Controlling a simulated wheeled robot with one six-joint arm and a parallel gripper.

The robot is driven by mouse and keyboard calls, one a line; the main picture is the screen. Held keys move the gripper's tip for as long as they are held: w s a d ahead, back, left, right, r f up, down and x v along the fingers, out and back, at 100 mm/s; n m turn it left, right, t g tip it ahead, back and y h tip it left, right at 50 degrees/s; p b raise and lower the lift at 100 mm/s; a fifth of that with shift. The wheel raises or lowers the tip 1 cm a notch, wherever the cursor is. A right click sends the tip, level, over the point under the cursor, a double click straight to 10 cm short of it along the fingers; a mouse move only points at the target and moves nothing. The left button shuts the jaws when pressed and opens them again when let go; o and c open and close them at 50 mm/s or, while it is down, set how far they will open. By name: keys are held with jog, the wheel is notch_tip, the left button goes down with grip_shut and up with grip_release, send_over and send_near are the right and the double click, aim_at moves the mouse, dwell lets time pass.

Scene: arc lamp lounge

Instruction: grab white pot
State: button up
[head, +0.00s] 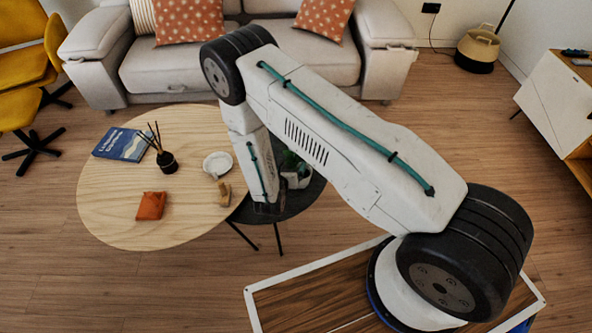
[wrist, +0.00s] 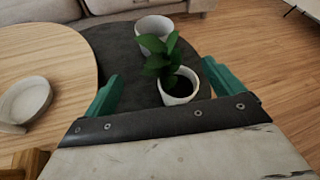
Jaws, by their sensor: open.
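A small white pot (wrist: 181,98) with dark soil and a green leafy plant (wrist: 160,62) stands on the dark round table in the wrist view. A second, pale white pot (wrist: 150,24) stands just beyond it, partly covered by the leaves. My gripper (wrist: 163,72) is open, with its teal fingers spread to either side of the near pot in the picture; nothing is between them in a grip. In the head view my gripper (head: 268,207) is above the dark table, and a white pot (head: 304,182) shows partly behind my arm.
The wooden table (head: 110,205) adjoins the dark table (head: 290,208) on the left. It holds a white bowl (head: 217,162), a reed diffuser (head: 167,162), a book (head: 123,145), an orange item (head: 151,206) and a small wooden object (head: 224,194). A sofa (head: 170,68) stands behind.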

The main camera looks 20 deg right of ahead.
jog(key=x, duration=0.6)
jog(key=shift+w, duration=0.15)
jog(key=c, duration=1.8)
